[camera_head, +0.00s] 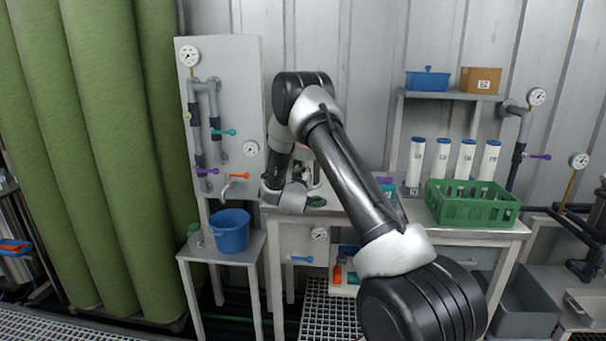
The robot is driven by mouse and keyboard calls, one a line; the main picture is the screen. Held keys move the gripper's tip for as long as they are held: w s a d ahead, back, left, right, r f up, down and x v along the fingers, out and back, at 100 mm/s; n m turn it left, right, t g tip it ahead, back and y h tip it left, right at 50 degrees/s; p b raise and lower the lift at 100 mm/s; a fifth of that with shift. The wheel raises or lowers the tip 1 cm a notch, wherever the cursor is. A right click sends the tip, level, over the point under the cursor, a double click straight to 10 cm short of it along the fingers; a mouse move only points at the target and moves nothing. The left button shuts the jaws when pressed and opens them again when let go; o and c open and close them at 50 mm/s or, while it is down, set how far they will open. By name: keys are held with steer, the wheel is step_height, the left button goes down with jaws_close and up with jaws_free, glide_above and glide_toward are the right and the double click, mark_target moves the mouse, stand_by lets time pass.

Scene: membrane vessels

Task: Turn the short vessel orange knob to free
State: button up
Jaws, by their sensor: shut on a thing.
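My gripper (313,182) is at the left end of the bench, mostly hidden behind my wrist. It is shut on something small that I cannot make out. A short vessel and its orange knob do not show clearly; my wrist and forearm cover that part of the bench. A small reddish patch shows just above the wrist, too small to identify. A green ring-shaped thing (317,201) lies on the bench beside the wrist.
An orange-handled tap (238,176) is on the grey panel (232,75), above a blue bucket (230,230). Several white vessels with blue caps (441,160) stand behind a green crate (470,205) on the bench (495,232). A shelf (450,95) is above them.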

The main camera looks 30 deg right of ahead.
jaws_close()
steer(key=n, duration=0.4)
steer(key=shift+n, duration=0.4)
steer(key=n, duration=0.4)
steer(key=shift+n, duration=0.3)
steer(key=n, duration=0.4)
steer(key=shift+f+n, duration=0.1)
steer(key=shift+n, duration=2)
steer(key=o, duration=1.1)
jaws_free()
steer(key=shift+c, duration=0.2)
steer(key=shift+s+a, duration=0.1)
steer(key=shift+s, duration=0.05)
